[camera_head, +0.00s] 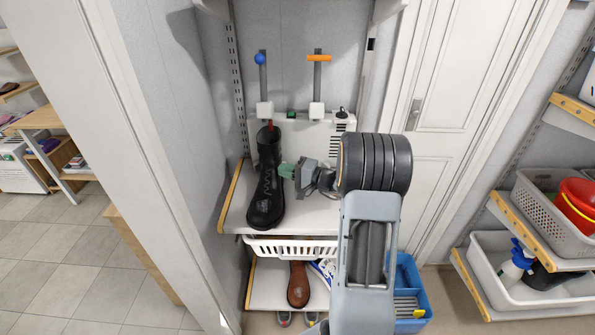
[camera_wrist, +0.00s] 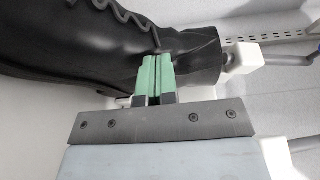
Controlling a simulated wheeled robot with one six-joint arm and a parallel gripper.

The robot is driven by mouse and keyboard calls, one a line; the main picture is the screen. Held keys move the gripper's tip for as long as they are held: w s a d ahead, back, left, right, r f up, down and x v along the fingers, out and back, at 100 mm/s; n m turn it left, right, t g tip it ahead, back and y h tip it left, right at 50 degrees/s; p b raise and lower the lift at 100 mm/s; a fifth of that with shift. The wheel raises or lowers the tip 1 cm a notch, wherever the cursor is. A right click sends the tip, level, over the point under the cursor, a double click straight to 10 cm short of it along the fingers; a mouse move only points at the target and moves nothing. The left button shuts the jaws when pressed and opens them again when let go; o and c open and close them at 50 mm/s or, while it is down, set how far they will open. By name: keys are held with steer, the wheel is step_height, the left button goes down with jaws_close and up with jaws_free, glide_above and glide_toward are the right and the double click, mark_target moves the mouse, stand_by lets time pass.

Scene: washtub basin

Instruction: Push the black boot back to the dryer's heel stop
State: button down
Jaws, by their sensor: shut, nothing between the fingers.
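The black boot (camera_head: 265,190) is on the left of the white shelf, its rounded toe toward the front edge and its far end close to the dryer. The dryer (camera_head: 322,137) is a white unit with two grey posts, one with a blue knob and one with an orange end. A small red piece shows at the boot's far end; I cannot tell whether it is the heel stop. My gripper (camera_head: 287,170) is shut and empty at the boot's right side. In the wrist view, its green fingertips (camera_wrist: 155,75) overlap the boot's side (camera_wrist: 90,45); contact is unclear.
A white basket (camera_head: 290,248) hangs under the shelf, above a lower shelf with a brown shoe (camera_head: 298,285). A wall stands close to the boot's left. A white door (camera_head: 455,110) is on the right. Bare shelf shows around my gripper.

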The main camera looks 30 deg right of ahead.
mark_target(267, 175)
steer(key=shift+w+a, duration=0.35)
steer(key=shift+w, duration=0.1)
steer(key=shift+w+a+f+b, duration=0.25)
steer(key=shift+b, duration=0.45)
steer(key=shift+w+a+b, duration=0.35)
steer(key=shift+w+b, duration=0.05)
steer(key=shift+b, duration=0.2)
steer(key=shift+r, duration=0.25)
